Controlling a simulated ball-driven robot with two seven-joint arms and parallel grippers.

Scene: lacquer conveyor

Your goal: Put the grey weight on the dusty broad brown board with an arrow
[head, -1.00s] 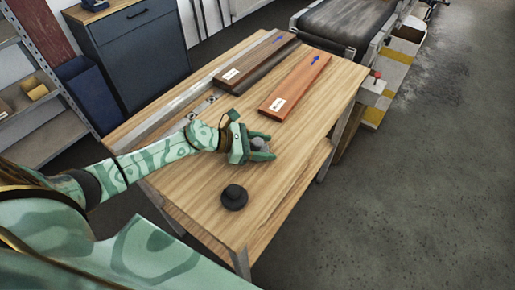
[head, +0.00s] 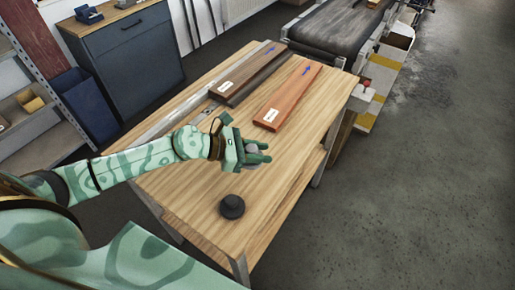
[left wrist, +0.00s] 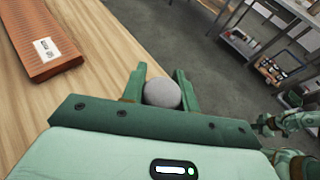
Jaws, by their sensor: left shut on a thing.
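My left gripper (head: 257,153) is shut on the grey weight (head: 251,150), above the wooden table. In the left wrist view the weight shows as a round grey top (left wrist: 162,93) between the two green fingers. A dark brown board (head: 243,76) with a white label and a blue arrow lies toward the table's far left. An orange-brown board (head: 288,97) with a label and a blue arrow lies to its right, apart from the gripper. I cannot make out dust on either. My right arm's end (left wrist: 264,126) shows small at the wrist view's right edge; its jaws are unclear.
A black weight (head: 231,207) stands on the table (head: 205,190) near its front. A narrow dark strip (head: 262,80) lies along the dark brown board's right side. A conveyor (head: 335,28) stands beyond the table, with a red button (head: 366,84) near the corner. The table's right front is clear.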

